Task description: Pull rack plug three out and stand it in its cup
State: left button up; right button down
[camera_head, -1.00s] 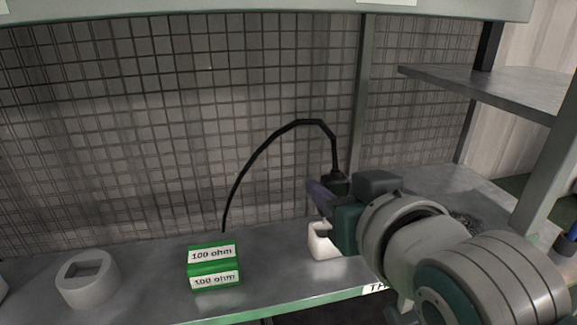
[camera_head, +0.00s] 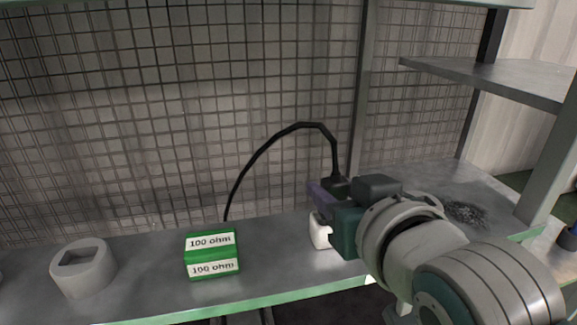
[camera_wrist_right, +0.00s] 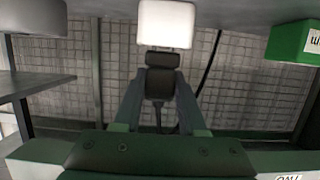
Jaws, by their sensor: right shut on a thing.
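The black plug (camera_head: 334,186) has a black cable (camera_head: 262,152) arching up from it and down to the left behind the green box. My right gripper (camera_wrist_right: 160,100) is shut on the plug (camera_wrist_right: 160,83), which sits between its two fingers in the right wrist view. A white cup (camera_head: 320,232) stands on the shelf just below the plug, partly hidden by my gripper. It also shows in the right wrist view (camera_wrist_right: 166,24), right at the plug's end. I cannot tell whether the plug's tip is inside the cup. My left gripper is not in view.
A green box labelled 100 ohm (camera_head: 212,254) stands left of the cup. A light grey cup with a square opening (camera_head: 84,268) stands farther left. A wire mesh (camera_head: 180,110) closes the back, and a metal post (camera_head: 361,90) rises behind my gripper. An upper shelf (camera_head: 490,78) juts in at right.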

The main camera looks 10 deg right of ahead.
jog(key=shift+f+b, duration=0.8)
jog(key=shift+f, duration=0.3)
jog(key=shift+c, duration=1.9)
grip_release()
jog(key=shift+s, duration=0.1)
jog(key=b+v, duration=0.1)
jog(key=v, duration=0.9)
